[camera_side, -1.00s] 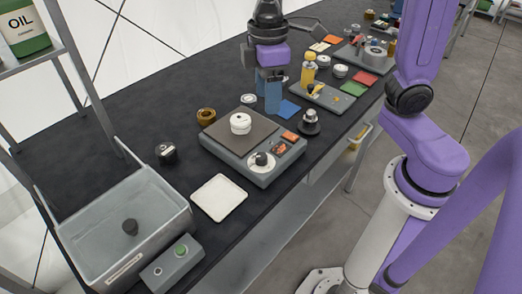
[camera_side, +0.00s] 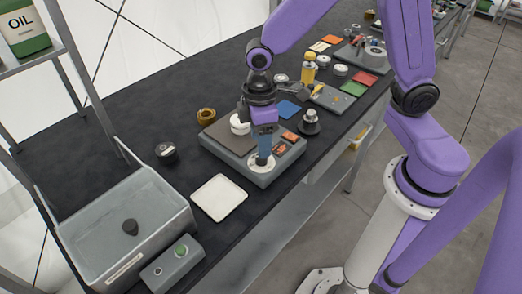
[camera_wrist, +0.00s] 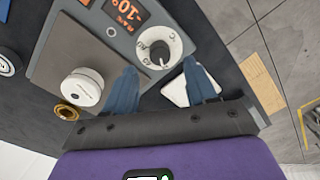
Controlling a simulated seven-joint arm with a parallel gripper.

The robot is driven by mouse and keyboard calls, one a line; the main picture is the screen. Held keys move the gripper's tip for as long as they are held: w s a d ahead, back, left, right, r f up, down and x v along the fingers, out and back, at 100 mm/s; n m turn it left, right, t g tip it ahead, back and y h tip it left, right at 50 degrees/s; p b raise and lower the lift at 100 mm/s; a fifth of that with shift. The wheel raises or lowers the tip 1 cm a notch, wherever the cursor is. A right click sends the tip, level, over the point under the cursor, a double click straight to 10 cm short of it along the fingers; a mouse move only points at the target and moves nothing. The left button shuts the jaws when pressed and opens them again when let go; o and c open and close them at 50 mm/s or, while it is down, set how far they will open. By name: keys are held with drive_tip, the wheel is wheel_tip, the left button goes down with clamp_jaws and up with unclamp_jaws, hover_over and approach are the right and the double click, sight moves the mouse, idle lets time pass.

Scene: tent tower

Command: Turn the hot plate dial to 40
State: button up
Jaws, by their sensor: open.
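The hot plate (camera_side: 230,150) is a grey box with a brown top. Its dial (camera_wrist: 160,48) is a white disc with a dark knob at the front corner; in the side view the disc (camera_side: 261,167) shows under my fingers. An orange display (camera_wrist: 125,13) beside the dial appears to read 10, upside down in the wrist view. My gripper (camera_wrist: 160,66) is open and empty, with blue fingers. In the side view it is (camera_side: 263,154) directly over the dial, hiding the knob. In the wrist view, the dial lies just beyond the gap between the fingertips. Contact cannot be told.
A white lidded pot (camera_wrist: 83,88) stands on the hot plate close to my gripper. A white tray (camera_side: 219,202) lies in front left, a brass ring (camera_side: 206,115) behind, and a dark-based object (camera_side: 309,122) to the right.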

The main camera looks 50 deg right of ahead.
drive_tip(key=shift+s+f, duration=0.1)
drive_tip(key=shift+f, duration=2.1)
clamp_jaws()
